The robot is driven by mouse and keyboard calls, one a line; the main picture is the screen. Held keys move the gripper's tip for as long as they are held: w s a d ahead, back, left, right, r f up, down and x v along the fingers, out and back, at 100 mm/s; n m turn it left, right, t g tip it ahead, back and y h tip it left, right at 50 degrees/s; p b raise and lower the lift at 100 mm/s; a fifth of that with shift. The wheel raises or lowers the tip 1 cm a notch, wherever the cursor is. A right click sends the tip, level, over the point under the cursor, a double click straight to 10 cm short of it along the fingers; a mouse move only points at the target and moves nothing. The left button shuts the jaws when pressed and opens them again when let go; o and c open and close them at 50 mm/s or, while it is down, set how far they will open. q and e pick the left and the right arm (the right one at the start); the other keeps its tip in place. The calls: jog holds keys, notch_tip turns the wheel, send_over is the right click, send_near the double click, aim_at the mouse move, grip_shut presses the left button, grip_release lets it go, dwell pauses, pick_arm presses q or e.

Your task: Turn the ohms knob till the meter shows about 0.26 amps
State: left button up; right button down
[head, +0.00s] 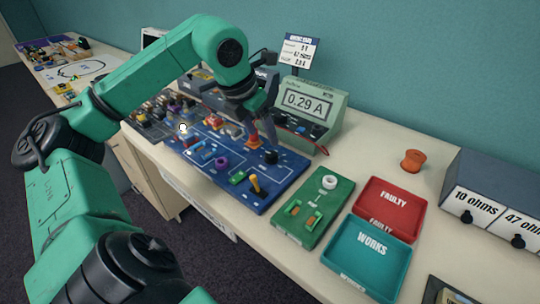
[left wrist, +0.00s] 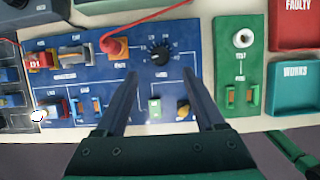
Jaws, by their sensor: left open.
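The ohms knob (head: 270,157) is a black knob near the right end of the blue circuit board (head: 236,204). In the left wrist view the knob (left wrist: 159,56) sits inside a ring of white marks. The grey-green meter (head: 309,103) behind the board reads 0.29 A. My left gripper (head: 262,136) is over the board near the knob. In the left wrist view its two dark fingers (left wrist: 160,72) are spread apart, with the knob just beyond the gap between their tips. I cannot tell its height above the knob.
A green test board (head: 312,207) lies right of the blue board, beside a red FAULTY tray (head: 388,209) and teal WORKS tray (head: 367,258). A red lead runs near the knob. An orange spool (head: 413,161) and resistor drawers (head: 486,205) stand farther right.

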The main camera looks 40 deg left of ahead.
aim_at(270, 154)
pick_arm(q)
jog(key=x, duration=0.9)
jog(key=shift+r, duration=0.1)
grip_shut()
jog(key=shift+a+f+m+b, duration=0.15)
jog(key=shift+f+m+b, duration=0.05)
jog(key=shift+m+b, duration=0.2)
jog(key=shift+m+h, duration=0.3)
jog(key=shift+m, duration=0.2)
jog(key=shift+r+m, duration=0.25)
jog(key=shift+m, duration=0.25)
grip_release()
